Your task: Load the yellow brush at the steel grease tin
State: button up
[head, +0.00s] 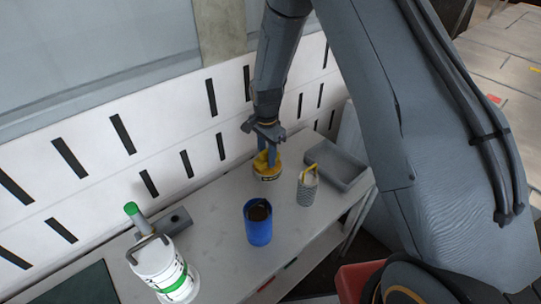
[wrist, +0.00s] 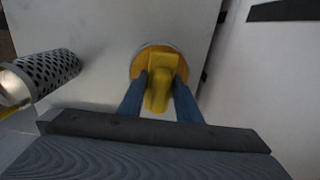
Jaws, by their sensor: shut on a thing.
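The yellow brush (wrist: 158,82) is between the blue fingers of my gripper (wrist: 160,104), which are shut on it. Its lower end is at a low round tin (wrist: 141,58) with an orange-brown inside and a thin rim. In the head view the tin (head: 268,178) has a yellow side with a dark band and stands on the bench below my gripper (head: 266,158). This looks like the grease tin; little bare steel shows. The brush tip is hidden, so I cannot tell how deep it sits.
A perforated metal cylinder (head: 307,190) with a yellow handle stands right of the tin, before a grey tray (head: 350,176). A blue cup (head: 258,229) with dark contents stands nearer. A white-and-green canister (head: 163,272) is at left. A slotted white wall (head: 95,150) runs behind.

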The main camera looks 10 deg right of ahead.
dwell(0.3)
jog(key=shift+r+p, duration=2)
jog(key=shift+r, duration=1.55)
